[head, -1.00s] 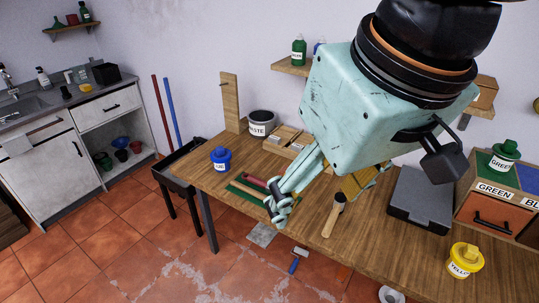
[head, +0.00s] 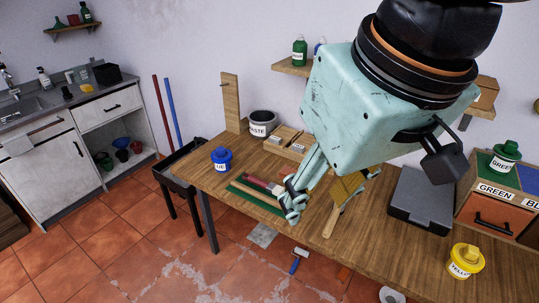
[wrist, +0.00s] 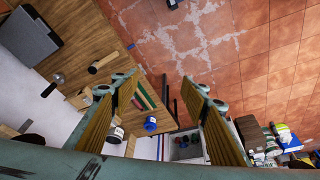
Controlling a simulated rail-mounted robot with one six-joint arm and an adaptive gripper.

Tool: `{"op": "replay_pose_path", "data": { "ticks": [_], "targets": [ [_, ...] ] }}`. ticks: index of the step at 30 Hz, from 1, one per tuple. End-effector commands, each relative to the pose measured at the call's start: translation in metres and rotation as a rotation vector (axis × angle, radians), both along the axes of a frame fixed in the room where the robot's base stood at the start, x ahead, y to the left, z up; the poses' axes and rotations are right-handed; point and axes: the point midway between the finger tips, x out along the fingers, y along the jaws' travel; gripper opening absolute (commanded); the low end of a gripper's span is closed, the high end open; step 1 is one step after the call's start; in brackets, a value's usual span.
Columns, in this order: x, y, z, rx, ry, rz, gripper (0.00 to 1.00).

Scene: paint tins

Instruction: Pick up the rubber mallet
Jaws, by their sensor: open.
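The rubber mallet (head: 329,224) lies on the wooden table near its front edge. In the head view only its light wooden handle shows; my gripper's right finger hides the black head. In the wrist view the whole mallet (wrist: 106,62) shows, black head and pale handle, beyond the left finger and outside the gap between the fingers. My gripper (head: 320,194) is open and empty, above the table and to the left of the mallet's head. Both fingers also show spread apart in the wrist view (wrist: 160,84). I cannot tell its exact height.
A grey case (head: 420,203) and a yellow tin (head: 464,262) stand to the right. A waste tub (head: 262,123) is behind.

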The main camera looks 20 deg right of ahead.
Motion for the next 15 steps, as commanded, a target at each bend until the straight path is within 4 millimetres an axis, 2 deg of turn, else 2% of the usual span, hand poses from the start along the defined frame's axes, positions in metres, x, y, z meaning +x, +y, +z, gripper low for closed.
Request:
{"op": "replay_pose_path", "data": {
  "ticks": [8, 15],
  "targets": [
    [0.017, -0.005, 0.002, 0.020, 0.014, -0.076, 0.41],
    [0.046, -0.017, 0.003, 0.056, 0.037, -0.222, 0.41]
  ]
}}
